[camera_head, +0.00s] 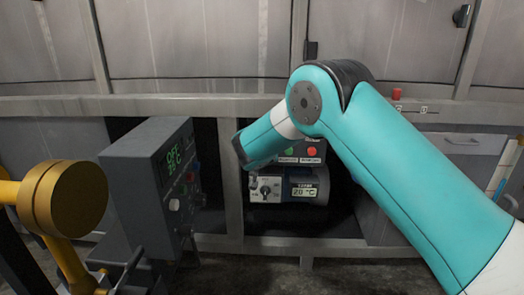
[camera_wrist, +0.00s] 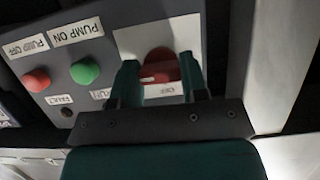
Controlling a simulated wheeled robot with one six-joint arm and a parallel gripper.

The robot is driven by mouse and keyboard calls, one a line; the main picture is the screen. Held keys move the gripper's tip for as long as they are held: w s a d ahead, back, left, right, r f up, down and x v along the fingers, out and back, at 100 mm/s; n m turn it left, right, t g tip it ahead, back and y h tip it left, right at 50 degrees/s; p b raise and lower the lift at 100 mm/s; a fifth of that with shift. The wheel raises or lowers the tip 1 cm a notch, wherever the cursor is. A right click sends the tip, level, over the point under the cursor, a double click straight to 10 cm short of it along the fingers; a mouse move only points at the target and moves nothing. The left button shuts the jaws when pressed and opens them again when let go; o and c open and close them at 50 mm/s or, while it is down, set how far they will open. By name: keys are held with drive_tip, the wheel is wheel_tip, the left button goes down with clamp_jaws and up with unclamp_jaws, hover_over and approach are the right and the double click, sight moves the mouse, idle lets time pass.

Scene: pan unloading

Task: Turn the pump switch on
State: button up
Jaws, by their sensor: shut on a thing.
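In the wrist view, a red rotary switch (camera_wrist: 158,62) sits on a pale plate on a dark panel. My gripper (camera_wrist: 160,72) has one finger on each side of this switch and is shut on it. The label beneath the switch reads OFF; other wording near it is partly hidden by the fingers. To its left are a green button (camera_wrist: 85,71) labelled PUMP ON and a red button (camera_wrist: 36,79) labelled PUMP OFF. In the head view, my teal arm hides the gripper and the switch.
A grey control box (camera_head: 135,185) with a green display stands left in the head view. A yellow cylindrical part (camera_head: 72,198) is farther left. Behind my arm is a unit with a small display (camera_head: 305,191). Metal frame posts and rails surround this space closely.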

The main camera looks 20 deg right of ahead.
drive_tip(key=shift+f, duration=0.1)
drive_tip(key=o, duration=0.9)
drive_tip(key=p+v, duration=0.4)
drive_tip(key=v, duration=1.3)
drive_tip(key=shift+s+r, duration=0.15)
drive_tip(key=shift+r, duration=0.05)
drive_tip(key=shift+d, duration=0.1)
